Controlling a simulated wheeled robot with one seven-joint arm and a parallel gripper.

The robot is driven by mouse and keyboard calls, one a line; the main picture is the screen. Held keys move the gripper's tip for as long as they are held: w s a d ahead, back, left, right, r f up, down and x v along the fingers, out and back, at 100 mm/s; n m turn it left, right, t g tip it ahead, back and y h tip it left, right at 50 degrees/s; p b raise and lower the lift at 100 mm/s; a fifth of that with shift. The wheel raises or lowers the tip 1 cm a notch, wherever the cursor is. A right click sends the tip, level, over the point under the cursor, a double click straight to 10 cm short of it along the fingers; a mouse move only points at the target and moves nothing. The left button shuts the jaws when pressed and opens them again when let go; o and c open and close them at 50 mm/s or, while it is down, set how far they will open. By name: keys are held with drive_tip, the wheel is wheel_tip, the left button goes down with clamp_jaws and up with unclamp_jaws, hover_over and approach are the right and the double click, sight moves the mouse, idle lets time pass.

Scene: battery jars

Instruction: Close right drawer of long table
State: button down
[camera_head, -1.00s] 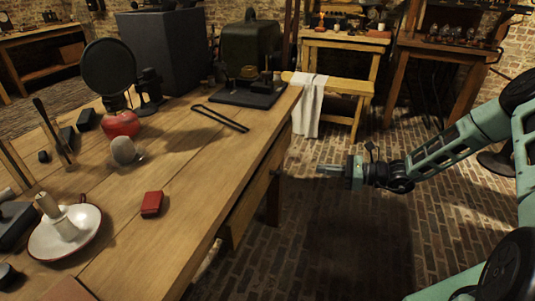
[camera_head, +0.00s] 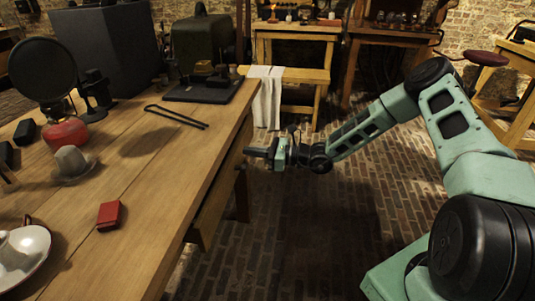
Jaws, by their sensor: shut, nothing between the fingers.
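The long wooden table (camera_head: 150,195) fills the left of the view, its right side running away from me. Below its top edge, the side with the drawer fronts (camera_head: 213,195) shows at a steep angle and in shadow. I cannot tell how far the right drawer stands out. My gripper (camera_head: 250,152) is shut and empty. It points left at the table's side, below the top near the far end. Its fingertips are close to the side; whether they touch it I cannot tell.
On the table are a red box (camera_head: 109,215), a white dish (camera_head: 22,262), a grey bell-shaped piece (camera_head: 72,162) and a black tong-like tool (camera_head: 176,116). A bench with a white cloth (camera_head: 265,95) stands beyond. The brick floor (camera_head: 300,235) right of the table is clear.

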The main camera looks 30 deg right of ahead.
sight(239, 149)
drive_tip(key=shift+w+a, duration=0.35)
drive_tip(key=shift+a, duration=0.15)
drive_tip(key=x, duration=0.4)
drive_tip(key=shift+a, duration=0.15)
drive_tip(key=shift+w+a+r, duration=0.1)
drive_tip(key=shift+w+a, duration=0.1)
